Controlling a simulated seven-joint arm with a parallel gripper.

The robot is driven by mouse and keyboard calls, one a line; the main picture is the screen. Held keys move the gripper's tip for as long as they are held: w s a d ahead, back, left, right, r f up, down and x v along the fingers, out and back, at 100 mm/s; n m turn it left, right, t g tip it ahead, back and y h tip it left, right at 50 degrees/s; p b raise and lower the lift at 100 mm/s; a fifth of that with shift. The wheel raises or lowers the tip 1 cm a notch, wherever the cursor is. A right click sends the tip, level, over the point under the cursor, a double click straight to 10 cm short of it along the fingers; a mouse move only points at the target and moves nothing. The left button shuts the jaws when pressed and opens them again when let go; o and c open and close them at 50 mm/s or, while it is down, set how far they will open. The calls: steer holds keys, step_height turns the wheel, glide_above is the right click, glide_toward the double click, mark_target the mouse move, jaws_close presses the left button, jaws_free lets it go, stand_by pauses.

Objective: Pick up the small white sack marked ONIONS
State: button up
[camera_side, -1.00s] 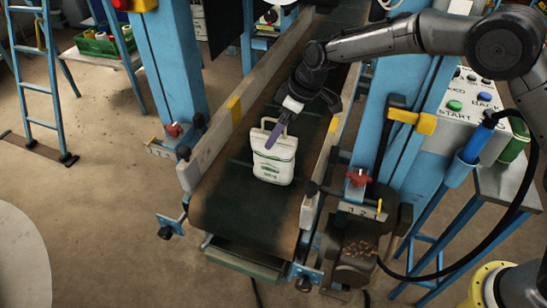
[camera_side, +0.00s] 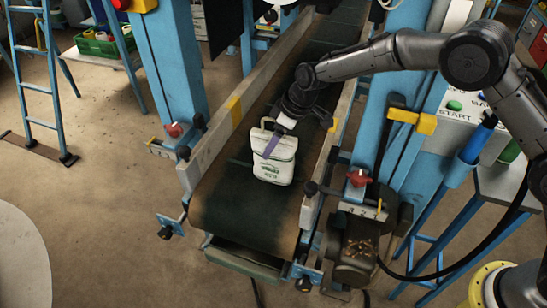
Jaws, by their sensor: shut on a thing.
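A small white sack (camera_side: 273,168) with green markings stands on the dark conveyor belt, close to its near end. The lettering is too small to read. A light handle loop shows at its upper left. My gripper (camera_side: 268,148) reaches down from the upper right and is shut on the sack at its top edge. I cannot tell whether the sack is clear of the belt.
The conveyor belt (camera_side: 235,205) has low side rails, the left rail (camera_side: 215,140) and the right rail (camera_side: 318,178). Blue posts (camera_side: 172,65) stand on both sides. A control box (camera_side: 455,118) with a green START button is at right. The belt in front of the sack is bare.

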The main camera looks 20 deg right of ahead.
jaws_close()
steer(key=shift+r, duration=0.15)
